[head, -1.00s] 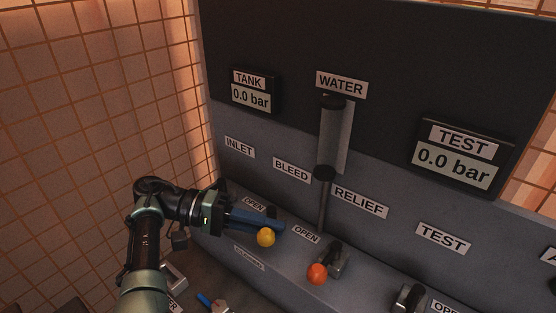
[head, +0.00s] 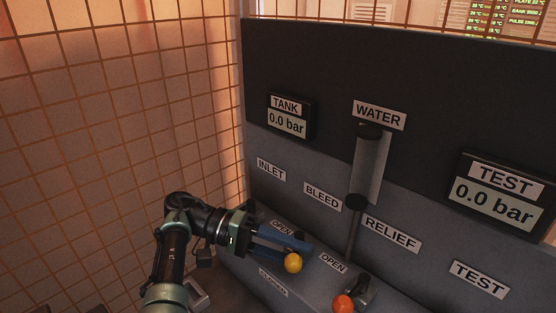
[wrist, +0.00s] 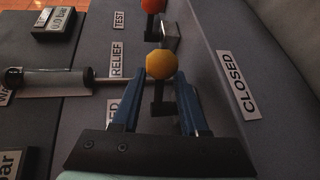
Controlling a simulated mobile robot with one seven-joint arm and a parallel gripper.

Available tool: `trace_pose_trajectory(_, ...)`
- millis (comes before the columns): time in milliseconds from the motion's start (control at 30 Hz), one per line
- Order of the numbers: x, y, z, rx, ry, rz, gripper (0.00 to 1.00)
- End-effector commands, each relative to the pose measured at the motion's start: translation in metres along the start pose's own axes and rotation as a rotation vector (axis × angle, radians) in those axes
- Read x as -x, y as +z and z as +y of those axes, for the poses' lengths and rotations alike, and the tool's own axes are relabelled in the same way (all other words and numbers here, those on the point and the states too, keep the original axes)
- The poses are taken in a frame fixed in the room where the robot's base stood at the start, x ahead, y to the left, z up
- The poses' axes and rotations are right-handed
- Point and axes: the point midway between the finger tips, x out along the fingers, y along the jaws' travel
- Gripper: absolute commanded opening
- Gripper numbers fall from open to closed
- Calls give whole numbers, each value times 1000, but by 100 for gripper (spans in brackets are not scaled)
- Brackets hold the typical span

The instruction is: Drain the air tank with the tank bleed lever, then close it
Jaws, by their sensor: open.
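The lever with the yellow knob (head: 292,262) sits below the BLEED label (head: 322,195); its knob also shows in the wrist view (wrist: 161,64). My gripper (head: 301,250) is open, its blue fingers one on each side of the yellow-knobbed lever. In the wrist view the knob sits at the fingertips, with a gap to each finger, and its dark stem shows between them. The TANK gauge (head: 287,121) reads 0.0 bar. A CLOSED label (wrist: 238,82) is on the ledge to the right in the wrist view. The lever's exact base is partly hidden.
An orange-knobbed lever (head: 343,303) stands to the right under RELIEF. The TEST gauge (head: 494,202) reads 0.0 bar. The clear WATER tube (head: 371,165) stands against the panel.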

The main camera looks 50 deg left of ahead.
Motion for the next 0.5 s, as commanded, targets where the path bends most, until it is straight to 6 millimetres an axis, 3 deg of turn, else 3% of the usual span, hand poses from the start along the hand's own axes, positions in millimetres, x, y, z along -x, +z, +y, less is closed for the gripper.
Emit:
trace_pose_trajectory(367,49,1,-2,4,-4,6,44)
trace_pose_trajectory(500,52,1,-3,-2,-1,-8,44)
